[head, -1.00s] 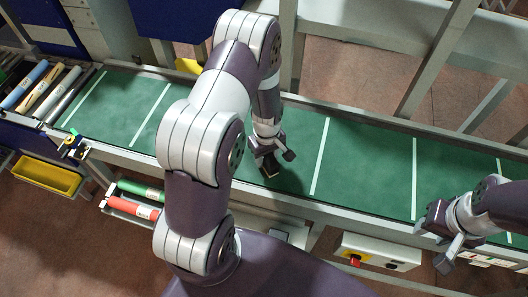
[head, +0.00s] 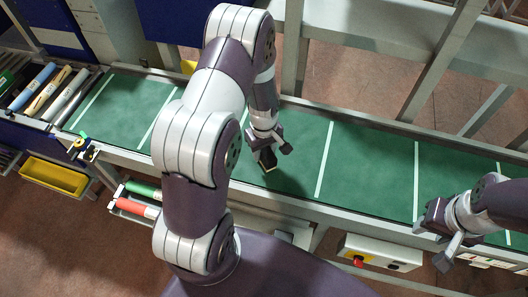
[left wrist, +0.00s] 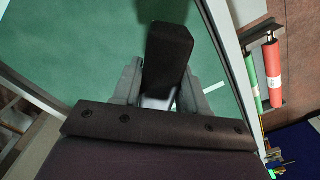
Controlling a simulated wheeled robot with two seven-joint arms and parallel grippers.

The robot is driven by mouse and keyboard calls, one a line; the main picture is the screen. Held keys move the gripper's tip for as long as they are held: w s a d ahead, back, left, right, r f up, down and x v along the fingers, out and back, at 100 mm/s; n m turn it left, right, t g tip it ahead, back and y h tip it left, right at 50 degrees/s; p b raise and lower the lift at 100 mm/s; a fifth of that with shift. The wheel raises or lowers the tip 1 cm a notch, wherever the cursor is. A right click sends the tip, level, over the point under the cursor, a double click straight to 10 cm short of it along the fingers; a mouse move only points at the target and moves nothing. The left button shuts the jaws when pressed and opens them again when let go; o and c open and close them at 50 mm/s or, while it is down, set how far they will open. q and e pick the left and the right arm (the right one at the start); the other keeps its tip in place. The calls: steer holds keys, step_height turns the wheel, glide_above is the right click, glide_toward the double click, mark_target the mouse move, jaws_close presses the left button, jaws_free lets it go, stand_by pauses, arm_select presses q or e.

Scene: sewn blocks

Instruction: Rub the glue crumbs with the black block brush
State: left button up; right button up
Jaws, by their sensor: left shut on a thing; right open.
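My left gripper (head: 273,147) is shut on the black block brush (left wrist: 168,58), which shows between its two fingers in the left wrist view. In the head view the brush (head: 267,159) is a small dark block with a pale lower edge, just over or on the green belt (head: 365,160); I cannot tell whether it touches. My right gripper (head: 430,238) is open and empty at the right, near the front edge of the conveyor. I cannot make out any glue crumbs on the belt. My left arm hides part of the belt.
White lines cross the belt. Coloured rolls (head: 48,88) lie at its left end. A yellow bin (head: 54,176) and red and green rolls (head: 138,206) are below the front edge. A control box with a red button (head: 372,255) sits at front right. Metal posts stand behind.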

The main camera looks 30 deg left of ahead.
arm_select(q)
steer(key=r, duration=0.1)
steer(key=r+p, duration=0.2)
steer(key=shift+a+r, duration=0.2)
steer(key=shift+a, duration=0.05)
steer(key=shift+d+r+p, duration=0.15)
steer(key=shift+r+p, duration=0.2)
steer(key=shift+r, duration=0.05)
steer(key=shift+f, duration=0.1)
